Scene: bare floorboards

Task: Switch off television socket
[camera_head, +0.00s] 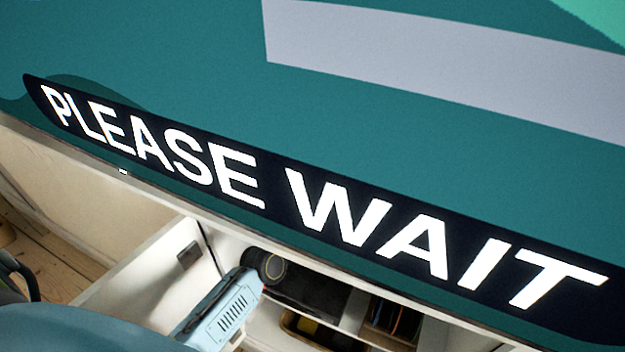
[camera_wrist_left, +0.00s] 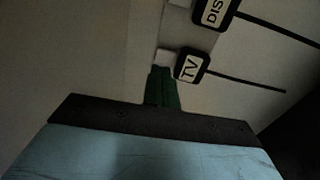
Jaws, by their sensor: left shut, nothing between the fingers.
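In the left wrist view, a black plug marked TV (camera_wrist_left: 188,67) sits at a pale socket plate (camera_wrist_left: 173,55) on a pale surface, with a black cord running right. A second black plug (camera_wrist_left: 213,12), its label cut to "DIS", is above it. My left gripper (camera_wrist_left: 161,70) is shut and empty; its dark green fingertips are just left of the TV plug, at the plate's lower edge. I cannot tell whether they touch it. The switch is not distinguishable. The television (camera_head: 380,105) fills much of the head view, lit and reading "PLEASE WAIT". My right gripper is not in view.
Below the screen, a white cabinet (camera_head: 150,262) has open compartments holding dark items. A small dark plate (camera_head: 188,255) is on its pale panel. My light blue arm reaches in under the screen's lower edge. Wooden floor (camera_head: 45,262) shows at the lower left.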

